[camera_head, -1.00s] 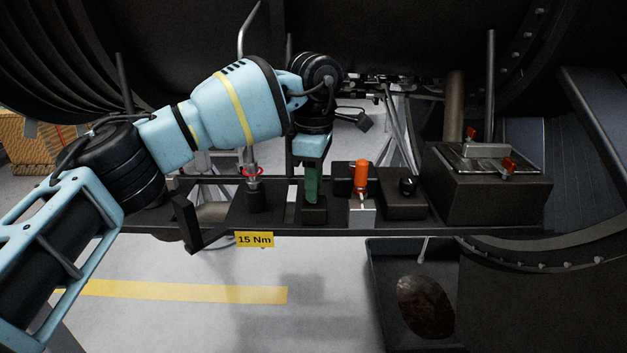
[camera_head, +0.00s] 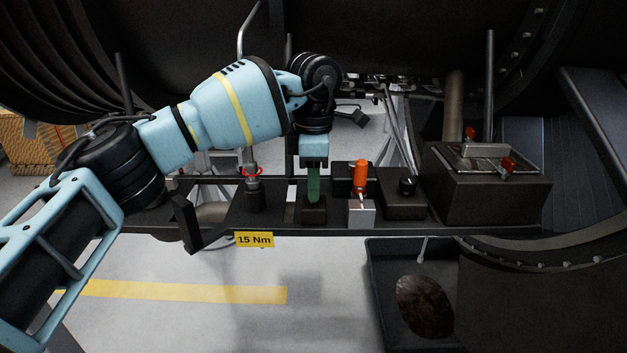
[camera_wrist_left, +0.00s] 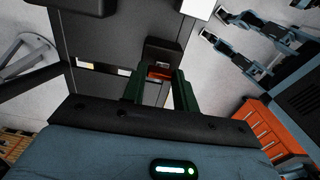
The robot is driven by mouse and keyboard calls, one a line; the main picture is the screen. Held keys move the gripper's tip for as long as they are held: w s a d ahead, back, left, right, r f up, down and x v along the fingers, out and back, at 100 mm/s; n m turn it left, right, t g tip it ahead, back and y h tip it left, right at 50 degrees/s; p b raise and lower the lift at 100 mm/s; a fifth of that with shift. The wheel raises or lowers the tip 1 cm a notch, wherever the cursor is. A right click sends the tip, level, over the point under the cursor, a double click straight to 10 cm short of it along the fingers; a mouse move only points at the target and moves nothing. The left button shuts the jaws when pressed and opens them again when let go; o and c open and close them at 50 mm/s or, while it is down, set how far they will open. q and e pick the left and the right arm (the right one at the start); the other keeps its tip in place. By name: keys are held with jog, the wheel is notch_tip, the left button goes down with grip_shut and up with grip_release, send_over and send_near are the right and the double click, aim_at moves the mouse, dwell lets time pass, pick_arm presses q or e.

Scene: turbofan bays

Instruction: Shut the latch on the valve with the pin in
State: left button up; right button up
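My left gripper (camera_head: 313,198) points straight down, its green fingers at a small dark block (camera_head: 314,212) on the dark shelf. In the left wrist view its fingers (camera_wrist_left: 160,80) stand apart, with a small orange-red part (camera_wrist_left: 159,73) between their tips on the dark block (camera_wrist_left: 162,52). I cannot tell whether they touch it. To the right, a silver block (camera_head: 362,212) carries an upright orange handle (camera_head: 361,172). To the left stands a dark fitting (camera_head: 255,196) with a red ring (camera_head: 252,172). Which one is the pinned valve is unclear. My right gripper is out of view.
A dark block with a black knob (camera_head: 407,186) and a large box (camera_head: 487,195) with red clips stand farther right. A yellow "15 Nm" tag (camera_head: 254,240) hangs on the shelf front. A dark tray (camera_head: 380,300) sits below. The engine casing closes the top.

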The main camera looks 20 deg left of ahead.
pick_arm(q)
jog(key=o, duration=0.5)
jog(key=shift+c, duration=0.2)
notch_tip(320, 180, up, 7)
jog(key=shift+f+b, duration=0.1)
jog(key=shift+b, duration=0.45)
jog(key=shift+r, duration=0.5)
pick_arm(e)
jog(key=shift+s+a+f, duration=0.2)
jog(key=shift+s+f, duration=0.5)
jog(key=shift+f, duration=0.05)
pick_arm(q)
jog(key=shift+f, duration=0.1)
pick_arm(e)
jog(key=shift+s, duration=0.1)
